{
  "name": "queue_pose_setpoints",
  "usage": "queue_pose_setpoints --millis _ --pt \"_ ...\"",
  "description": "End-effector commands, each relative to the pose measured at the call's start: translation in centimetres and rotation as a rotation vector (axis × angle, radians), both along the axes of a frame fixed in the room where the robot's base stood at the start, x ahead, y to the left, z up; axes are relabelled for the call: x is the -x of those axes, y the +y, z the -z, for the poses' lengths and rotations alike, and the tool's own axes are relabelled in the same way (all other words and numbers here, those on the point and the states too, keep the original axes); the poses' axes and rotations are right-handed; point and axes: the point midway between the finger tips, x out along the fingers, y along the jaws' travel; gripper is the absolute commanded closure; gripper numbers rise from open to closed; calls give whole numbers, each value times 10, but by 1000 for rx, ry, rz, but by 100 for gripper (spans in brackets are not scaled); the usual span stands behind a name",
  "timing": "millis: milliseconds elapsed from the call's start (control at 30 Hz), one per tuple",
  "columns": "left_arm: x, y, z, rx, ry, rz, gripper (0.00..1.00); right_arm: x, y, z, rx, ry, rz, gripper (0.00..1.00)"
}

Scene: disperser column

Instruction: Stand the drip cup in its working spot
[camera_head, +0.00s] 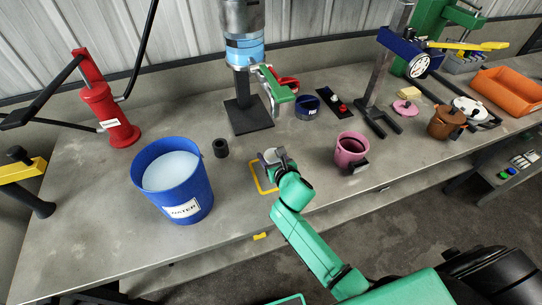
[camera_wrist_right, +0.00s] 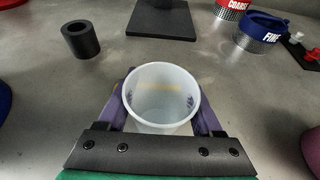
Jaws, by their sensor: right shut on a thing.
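A translucent white cup (camera_wrist_right: 161,97), which I take to be the drip cup, sits between the purple fingers of my right gripper (camera_wrist_right: 162,100). The gripper is shut around its sides and the mouth faces up towards the wrist camera. In the head view the right gripper (camera_head: 272,157) is low over the bench, at a yellow square outline (camera_head: 258,184), and covers part of it. Only a little of the cup (camera_head: 271,154) shows there. I cannot tell whether its base touches the bench. My left gripper is not in view.
A disperser column with a dark base plate (camera_head: 248,117) stands behind. A black ring (camera_head: 221,148) and a blue water bucket (camera_head: 172,182) are to the left. A pink mug (camera_head: 350,150) is to the right. A blue "FINE" container (camera_head: 307,107) stands behind.

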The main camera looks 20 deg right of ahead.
Motion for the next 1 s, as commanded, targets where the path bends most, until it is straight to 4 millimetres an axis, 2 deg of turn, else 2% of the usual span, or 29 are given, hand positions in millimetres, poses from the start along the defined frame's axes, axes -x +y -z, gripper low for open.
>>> queue_pose_setpoints --millis 67,100,167,200,567,667,1000 --pt "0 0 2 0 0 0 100 0 0 2 1 0 0 85" --pt "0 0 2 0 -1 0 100 0 0 3 1 0 0 29" --pt "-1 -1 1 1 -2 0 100 0 0 2 0 0 0 6" --pt "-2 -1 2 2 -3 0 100 0 0 2 0 0 0 3" --pt "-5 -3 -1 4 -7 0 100 2 0 -2 0 1 0 3" --pt "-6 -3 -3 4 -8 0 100 15 -2 -7 3 1 -1 3" --pt "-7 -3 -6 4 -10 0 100 89 -6 -36 2 2 -2 3"
